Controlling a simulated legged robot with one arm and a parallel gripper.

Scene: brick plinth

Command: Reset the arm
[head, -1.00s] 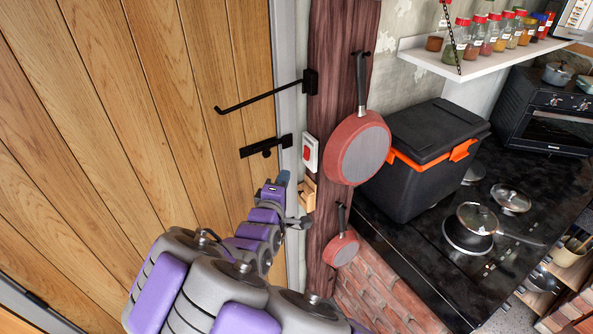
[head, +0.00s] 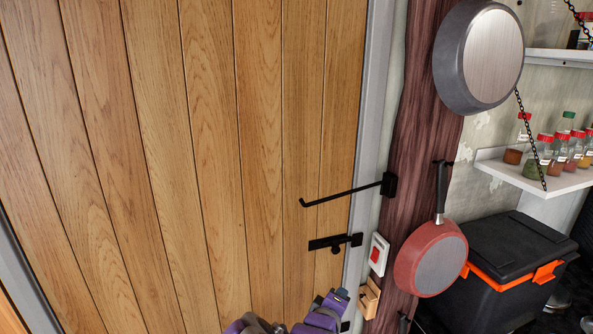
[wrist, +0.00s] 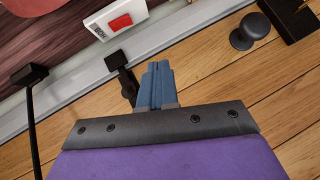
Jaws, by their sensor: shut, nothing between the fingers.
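My gripper (wrist: 157,85) is shut and empty in the wrist view, its blue-grey fingers together in front of the wooden door (wrist: 215,75). Beside the fingers is a black latch (wrist: 122,75); I cannot tell whether they touch it. In the head view my gripper (head: 341,294) shows at the bottom, below the black latch (head: 335,242) on the door (head: 200,150). Most of my arm is out of that view.
A black bar handle (head: 345,193) juts over the door. A white switch with a red button (head: 378,253) and a wooden block (head: 369,297) are on the right. Pans (head: 430,258) hang on the dark post. A black and orange box (head: 510,260) stands further right.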

